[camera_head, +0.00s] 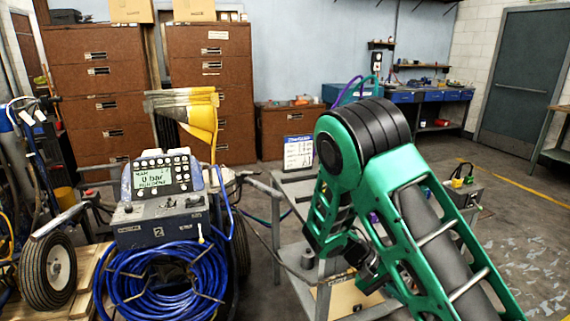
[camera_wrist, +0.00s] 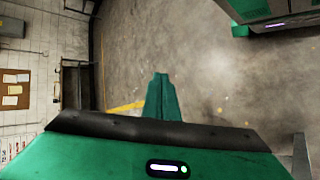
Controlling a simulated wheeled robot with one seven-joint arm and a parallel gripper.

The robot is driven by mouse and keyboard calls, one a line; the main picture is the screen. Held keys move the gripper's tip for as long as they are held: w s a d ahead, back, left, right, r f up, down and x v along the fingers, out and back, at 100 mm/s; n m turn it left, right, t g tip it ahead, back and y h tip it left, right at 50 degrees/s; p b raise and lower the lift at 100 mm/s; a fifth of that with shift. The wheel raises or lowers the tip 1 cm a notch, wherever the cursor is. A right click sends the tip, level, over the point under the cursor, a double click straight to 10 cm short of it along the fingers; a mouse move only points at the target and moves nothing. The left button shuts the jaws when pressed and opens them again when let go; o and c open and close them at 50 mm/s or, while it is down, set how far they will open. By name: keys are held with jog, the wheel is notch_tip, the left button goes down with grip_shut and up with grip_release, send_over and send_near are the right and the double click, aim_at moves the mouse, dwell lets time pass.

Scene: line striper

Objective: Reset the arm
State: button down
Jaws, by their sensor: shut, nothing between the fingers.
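My green and black arm fills the right middle of the head view, bent at a high elbow. Its forearm comes down beside the grey metal cart (camera_head: 285,190), and the fingers cannot be made out there. In the wrist view my gripper (camera_wrist: 160,76) shows as green fingers together in one narrow wedge, shut and empty. Bare concrete floor (camera_wrist: 215,65) lies beyond the fingertips, and they touch nothing that I can see.
The line striper, with its control panel (camera_head: 157,180) and coiled blue hose (camera_head: 165,278), stands left of the cart. Brown filing cabinets (camera_head: 95,85) line the back. A blue workbench (camera_head: 430,97) and door (camera_head: 520,80) are at the back right.

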jog(key=s+d+r+m+t+y, duration=0.1)
jog(key=s+d+r+y, duration=0.3)
jog(key=s+r, duration=0.5)
jog(key=s+d+r+m+t+y, duration=0.2)
jog(key=s+r+y, duration=0.4)
jog(key=s, duration=0.8)
notch_tip(320, 180, up, 3)
jog(key=shift+d+f+m+t, duration=0.1)
jog(key=shift+d+m+t, duration=0.2)
jog(key=shift+d+t, duration=0.65)
